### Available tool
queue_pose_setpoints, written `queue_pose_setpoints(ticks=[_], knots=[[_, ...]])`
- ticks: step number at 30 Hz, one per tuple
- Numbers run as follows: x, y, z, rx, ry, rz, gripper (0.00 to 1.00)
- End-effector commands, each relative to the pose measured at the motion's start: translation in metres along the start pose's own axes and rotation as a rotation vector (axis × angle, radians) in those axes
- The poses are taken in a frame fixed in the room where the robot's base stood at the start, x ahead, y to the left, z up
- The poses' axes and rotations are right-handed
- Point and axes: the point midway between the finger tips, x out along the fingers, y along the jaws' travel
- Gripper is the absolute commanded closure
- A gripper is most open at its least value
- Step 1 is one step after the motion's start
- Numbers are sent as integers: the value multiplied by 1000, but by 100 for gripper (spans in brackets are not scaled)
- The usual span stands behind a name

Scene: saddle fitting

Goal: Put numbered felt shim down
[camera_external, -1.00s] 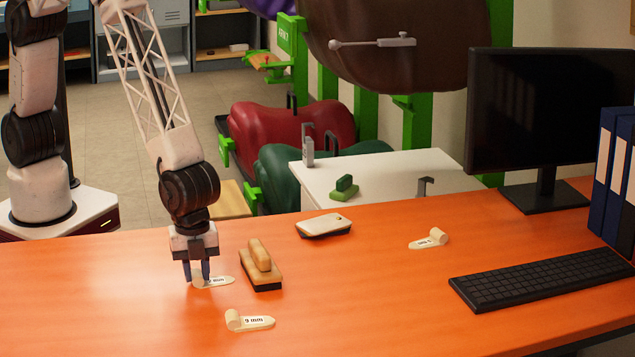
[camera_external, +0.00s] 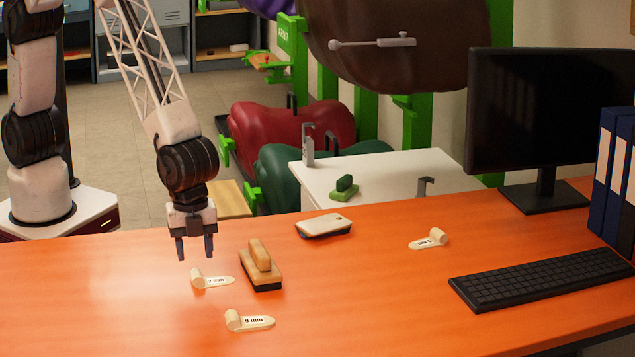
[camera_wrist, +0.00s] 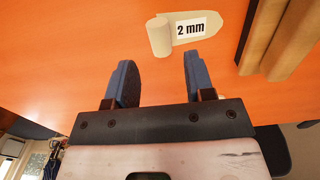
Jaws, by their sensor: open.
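A cream felt shim marked "2 mm" (camera_external: 212,281) lies flat on the orange desk, its rolled end to the left. It also shows in the wrist view (camera_wrist: 190,27), beyond my fingertips. My gripper (camera_external: 195,252) is open and empty, raised above the desk just behind the shim and apart from it. In the wrist view its two blue fingers (camera_wrist: 155,65) stand apart with nothing between them. A shim marked "9 mm" (camera_external: 250,321) lies nearer the front edge. A third shim (camera_external: 429,240) lies farther right; its label is too small to read surely.
A wooden-handled brush-like block (camera_external: 261,268) stands close right of the 2 mm shim. A pale flat block (camera_external: 324,226) lies behind it. A keyboard (camera_external: 540,278), monitor (camera_external: 545,120) and blue binders (camera_external: 615,180) fill the right side. The desk's middle front is clear.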

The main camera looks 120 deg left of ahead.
Motion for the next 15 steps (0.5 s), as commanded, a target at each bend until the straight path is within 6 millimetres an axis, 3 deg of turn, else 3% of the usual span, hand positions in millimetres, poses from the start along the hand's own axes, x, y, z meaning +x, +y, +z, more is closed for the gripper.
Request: queue_pose_setpoints(ticks=[9, 15], knots=[[-51, 0, 0, 0, 2, -1, 51], [-68, 0, 0, 0, 0, 0, 51]])
